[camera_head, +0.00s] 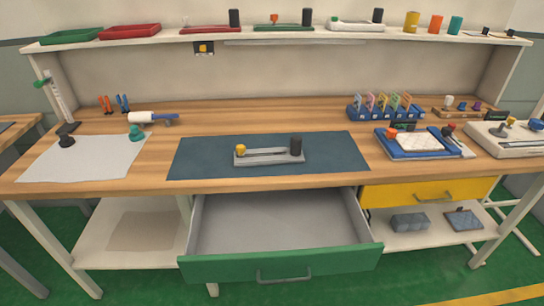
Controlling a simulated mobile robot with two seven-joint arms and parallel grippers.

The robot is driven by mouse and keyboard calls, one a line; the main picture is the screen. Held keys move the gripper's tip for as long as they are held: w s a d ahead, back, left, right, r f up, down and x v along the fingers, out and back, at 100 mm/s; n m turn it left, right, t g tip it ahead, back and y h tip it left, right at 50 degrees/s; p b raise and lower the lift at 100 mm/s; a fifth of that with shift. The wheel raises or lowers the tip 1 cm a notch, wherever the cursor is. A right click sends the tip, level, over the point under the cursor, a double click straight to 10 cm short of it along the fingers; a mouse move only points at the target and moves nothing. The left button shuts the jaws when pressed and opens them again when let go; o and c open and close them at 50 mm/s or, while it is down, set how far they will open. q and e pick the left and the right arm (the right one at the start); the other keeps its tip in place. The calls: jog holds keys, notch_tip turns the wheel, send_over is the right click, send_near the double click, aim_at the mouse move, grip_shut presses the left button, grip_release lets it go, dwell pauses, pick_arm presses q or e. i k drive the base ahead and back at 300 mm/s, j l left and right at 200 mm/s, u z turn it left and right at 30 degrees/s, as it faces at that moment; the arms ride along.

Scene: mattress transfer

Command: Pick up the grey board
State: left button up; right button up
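A grey board (257,161) lies flat on the dark blue mat (205,155) in the middle of the wooden workbench. A yellow knob (240,150) stands at its left end and a black cylinder (296,146) at its right end. A pale bar runs along the board between them. Neither of my grippers shows in the head view, and nothing touches the board except the mat under it.
An empty drawer (280,222) with a green front stands open below the bench edge. A white sheet (80,158) lies at left. A blue tray (419,145) and a blue rack (384,112) stand at right. Bare wood (235,118) lies behind the mat.

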aim_at(294, 154)
jog(key=l+u, duration=0.15)
jog(key=l, duration=0.5)
jog(key=l+u, duration=0.1)
jog(key=l, duration=0.55)
jog(key=l+u, duration=0.15)
jog(key=l, duration=0.5)
jog(key=k+l+u, duration=0.1)
jog(key=l, duration=0.55)
jog(key=l+u, duration=0.15)
jog(key=l, duration=0.5)
jog(key=k+j, duration=0.05)
